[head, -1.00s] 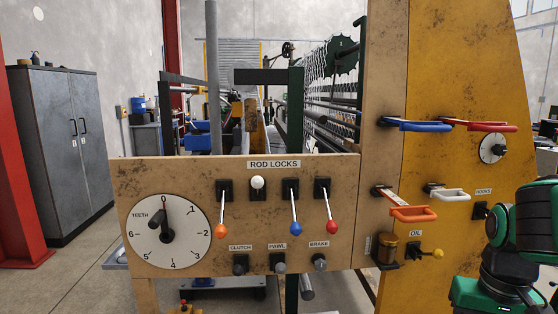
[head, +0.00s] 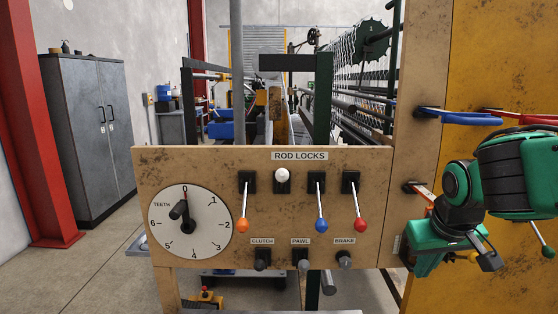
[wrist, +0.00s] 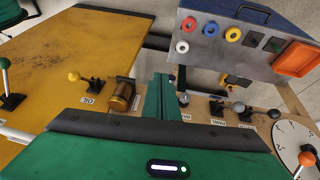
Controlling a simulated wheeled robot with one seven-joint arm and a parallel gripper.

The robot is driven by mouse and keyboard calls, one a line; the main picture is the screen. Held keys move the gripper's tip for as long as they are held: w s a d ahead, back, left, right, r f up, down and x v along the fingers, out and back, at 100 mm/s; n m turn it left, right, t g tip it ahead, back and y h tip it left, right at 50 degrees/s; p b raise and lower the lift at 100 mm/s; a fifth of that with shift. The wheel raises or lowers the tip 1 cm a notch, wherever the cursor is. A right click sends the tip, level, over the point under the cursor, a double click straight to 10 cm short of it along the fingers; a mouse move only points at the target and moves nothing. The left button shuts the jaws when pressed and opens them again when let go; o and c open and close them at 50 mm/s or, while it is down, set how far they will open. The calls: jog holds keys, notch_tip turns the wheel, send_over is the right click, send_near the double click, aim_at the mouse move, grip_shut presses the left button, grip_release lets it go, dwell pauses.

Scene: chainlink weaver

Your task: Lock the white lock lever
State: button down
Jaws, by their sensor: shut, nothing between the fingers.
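The white lock lever (head: 282,175) is in the ROD LOCKS row of the tan panel (head: 345,205) in the head view. Its white knob shows round in front of its dark slot, with no shaft visible. The orange (head: 243,225), blue (head: 321,225) and red (head: 361,225) levers hang down beside it. My arm is at the right of the panel, well right of the white lever and apart from it. In the wrist view my gripper (wrist: 160,98) is shut and empty. I cannot make out the white lever there.
The dial (head: 190,222) reads about 0. CLUTCH (head: 262,259), PAWL (head: 303,259) and BRAKE (head: 344,260) knobs sit below. A blue handle (head: 460,118) juts out at the right. The oil cup (wrist: 121,95) shows in the wrist view. Space before the lock row looks clear.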

jog(key=w+a+r+n+t, duration=0.2)
jog(key=w+a+r+t, duration=0.1)
jog(key=w+a+r, duration=1.15)
jog(key=s+a+r+t, duration=0.1)
jog(key=s+a+r, duration=0.2)
jog(key=a+r, duration=0.5)
jog(key=s+a+r+t, duration=0.1)
jog(key=s+a+r, duration=0.2)
jog(key=a+r, duration=0.5)
send_over(280, 171)
jog(key=w, duration=0.2)
jog(key=shift+m, duration=0.3)
jog(key=f, duration=0.7)
jog(key=shift+a, duration=0.3)
jog(key=shift+s+d+f, duration=0.1)
jog(key=shift+s+f, duration=0.15)
jog(key=shift+f, duration=0.25)
jog(key=shift+s+d+f, duration=0.1)
jog(key=shift+s+f, duration=0.15)
jog(key=shift+f, duration=0.25)
jog(key=shift+s+f, duration=0.4)
jog(key=shift+f, duration=0.45)
